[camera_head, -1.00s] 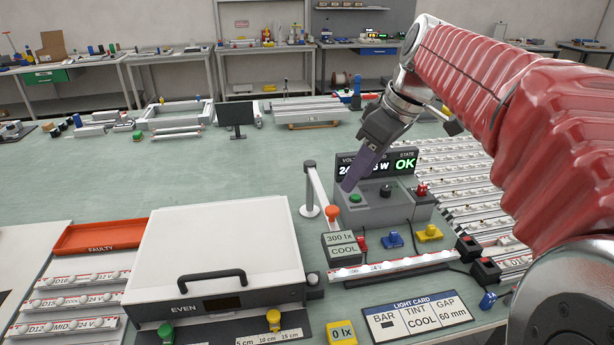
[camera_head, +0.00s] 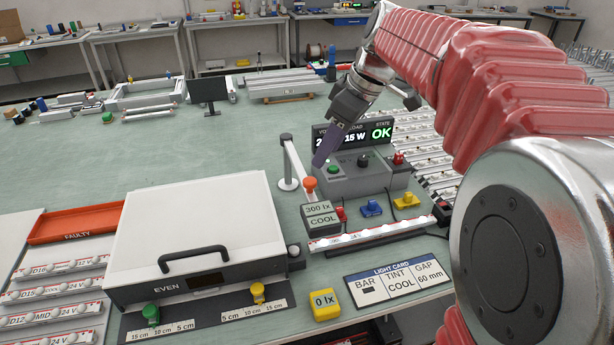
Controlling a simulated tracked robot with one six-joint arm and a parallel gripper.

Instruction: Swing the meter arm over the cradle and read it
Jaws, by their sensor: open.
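The meter arm (camera_head: 296,168) is a white bar on a grey post with an orange knob (camera_head: 309,184). It carries a meter head (camera_head: 320,216) reading "300 lx COOL". The head sits over or just behind a light bar (camera_head: 367,235) lying in front of the grey control box; the cradle under the bar is hard to make out. My gripper (camera_head: 322,156) points down in front of the box's display, its purple-grey fingers close to the orange knob and apart from it as far as I can tell. It is open and holds nothing visible.
The control box (camera_head: 349,185) shows "OK". A white lidded box marked "EVEN" (camera_head: 195,235) fills the left. Free table lies behind it.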

